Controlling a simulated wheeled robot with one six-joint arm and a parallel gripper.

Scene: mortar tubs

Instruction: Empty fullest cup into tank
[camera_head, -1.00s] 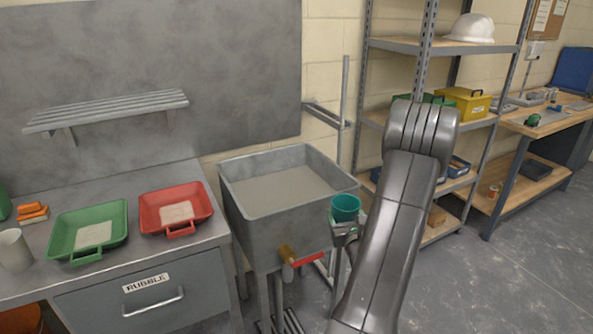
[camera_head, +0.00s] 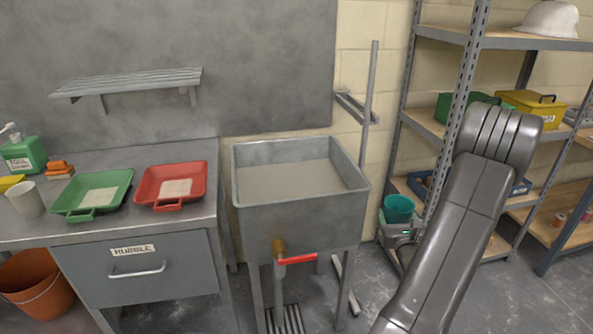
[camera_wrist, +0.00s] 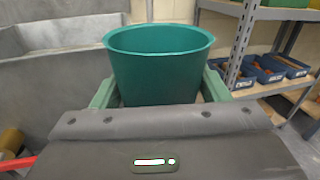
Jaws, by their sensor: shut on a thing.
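A teal cup (camera_head: 398,209) is held upright in my gripper (camera_head: 398,235), to the right of the tank. In the wrist view the teal cup (camera_wrist: 160,62) fills the middle, between the green fingers of my gripper (camera_wrist: 158,95). Its inner far wall shows, but its contents are hidden. The grey metal tank (camera_head: 300,215) stands on legs left of the cup, with a brass tap and red lever in front. The tank's floor looks flat grey. A pale cup (camera_head: 26,199) stands on the counter at the far left; its contents cannot be made out.
A green tray (camera_head: 113,207) and a red tray (camera_head: 158,202) lie on the counter left of the tank. A grey upright pole (camera_head: 368,110) stands behind the tank's right side. Metal shelving (camera_head: 455,130) stands at the right. An orange bucket (camera_head: 38,290) is under the counter.

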